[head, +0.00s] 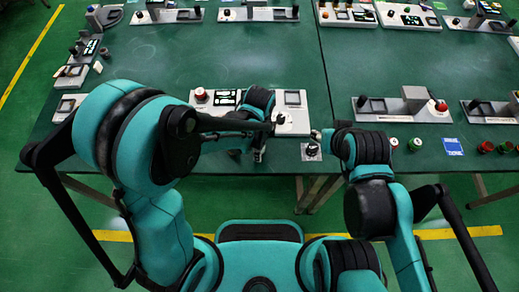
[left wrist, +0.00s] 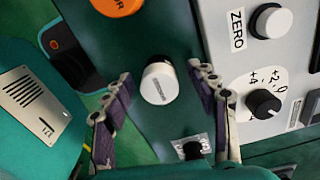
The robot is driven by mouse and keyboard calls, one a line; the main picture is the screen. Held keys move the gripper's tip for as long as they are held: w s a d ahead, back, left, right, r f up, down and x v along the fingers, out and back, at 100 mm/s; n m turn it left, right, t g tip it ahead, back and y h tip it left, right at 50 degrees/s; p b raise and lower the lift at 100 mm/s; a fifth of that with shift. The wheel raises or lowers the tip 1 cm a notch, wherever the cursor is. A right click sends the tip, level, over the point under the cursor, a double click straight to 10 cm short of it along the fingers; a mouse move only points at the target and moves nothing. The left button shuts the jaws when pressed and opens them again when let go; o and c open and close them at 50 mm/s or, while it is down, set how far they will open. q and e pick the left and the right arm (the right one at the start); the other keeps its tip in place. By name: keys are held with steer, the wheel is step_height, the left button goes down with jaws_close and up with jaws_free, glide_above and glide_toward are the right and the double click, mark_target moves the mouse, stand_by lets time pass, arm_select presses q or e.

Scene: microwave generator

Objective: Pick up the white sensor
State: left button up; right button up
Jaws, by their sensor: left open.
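The white sensor (left wrist: 158,83) is a short white cylinder with small dark lettering on its side, over the green table top in the left wrist view. My left gripper (left wrist: 165,110) is open, with one purple-padded finger on each side of the sensor and a visible gap to both. In the head view my left gripper is at the table's front edge, partly covered by my arm, and I cannot make out the sensor there.
A panel with a ZERO knob (left wrist: 270,21) and a dial (left wrist: 263,103) is close right of the left gripper. A black knob on a small plate (left wrist: 192,148) and an orange part (left wrist: 118,5) are nearby. Another device (head: 405,107) stands right; the table middle (head: 240,55) is clear.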

arm_select(q)
steer(key=shift+r, duration=0.1)
steer(key=c, duration=1.3)
